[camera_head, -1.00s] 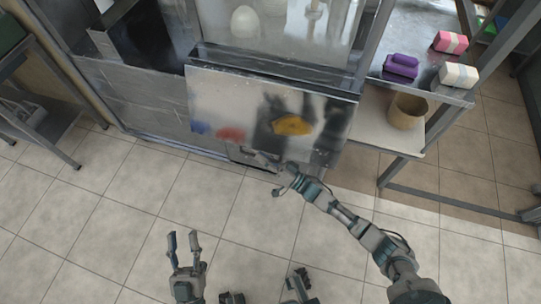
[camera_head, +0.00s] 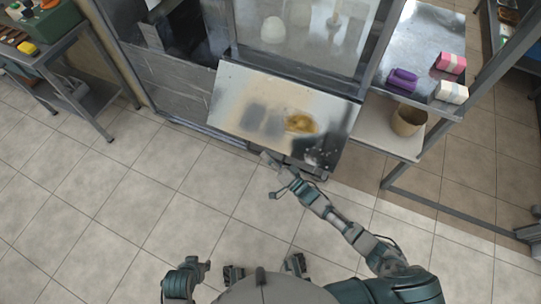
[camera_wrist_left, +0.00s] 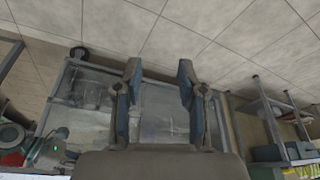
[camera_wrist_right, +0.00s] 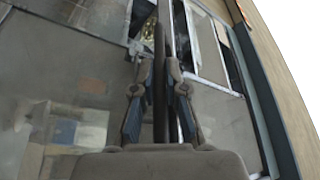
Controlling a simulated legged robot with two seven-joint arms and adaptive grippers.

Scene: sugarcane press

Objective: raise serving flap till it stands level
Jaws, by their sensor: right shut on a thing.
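The serving flap (camera_head: 275,112) is a shiny metal panel hinged along its top edge below the glass front of the press cabinet. It slopes outward and down towards me, and its lower edge hangs free. My right gripper (camera_head: 270,163) is at that lower edge, shut on a dark handle bar. The right wrist view shows this bar (camera_wrist_right: 160,95) running between the two fingers (camera_wrist_right: 160,75). My left gripper (camera_head: 200,268) is low in the head view, away from the flap. In the left wrist view it (camera_wrist_left: 159,70) is open and empty.
Right of the cabinet is a metal side table with a purple block (camera_head: 401,79), a pink block (camera_head: 451,64) and a white block (camera_head: 451,92). A brown bin (camera_head: 407,120) stands on its lower shelf. A work table (camera_head: 62,58) stands left. The tiled floor (camera_head: 130,190) between is clear.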

